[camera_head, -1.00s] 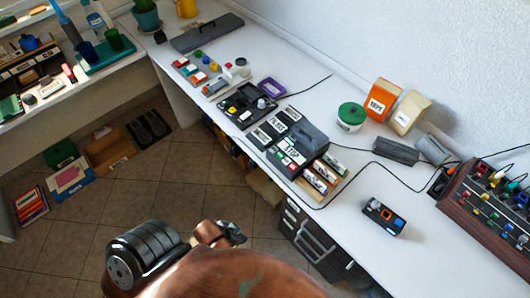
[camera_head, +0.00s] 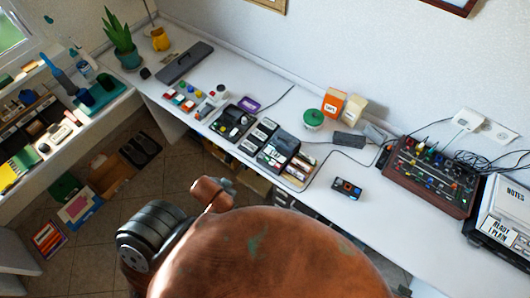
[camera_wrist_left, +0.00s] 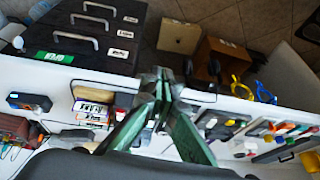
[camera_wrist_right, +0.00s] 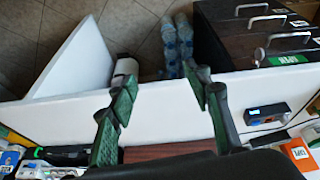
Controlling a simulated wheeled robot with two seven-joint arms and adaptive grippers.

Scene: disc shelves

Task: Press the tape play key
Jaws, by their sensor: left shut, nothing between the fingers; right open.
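A dark tape machine (camera_head: 280,148) with small white, red and green keys sits on the desk in the head view. Its key labels are too small to read there, so I cannot tell which key is play. In the left wrist view my left gripper (camera_wrist_left: 160,92) is shut and empty, over the desk's front edge; its arm hides part of the desk. In the right wrist view my right gripper (camera_wrist_right: 160,98) is open and empty, its fingers wide apart above the desk. Neither gripper's fingers are clearly seen in the head view.
Cassettes (camera_head: 298,172) lie right of the machine. A small device with coloured buttons (camera_head: 347,188) stands farther right, before a mixer (camera_head: 432,172). An orange box (camera_head: 333,104) and a green-lidded pot (camera_head: 313,119) stand behind. Drawers (camera_wrist_left: 95,30) are below the desk.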

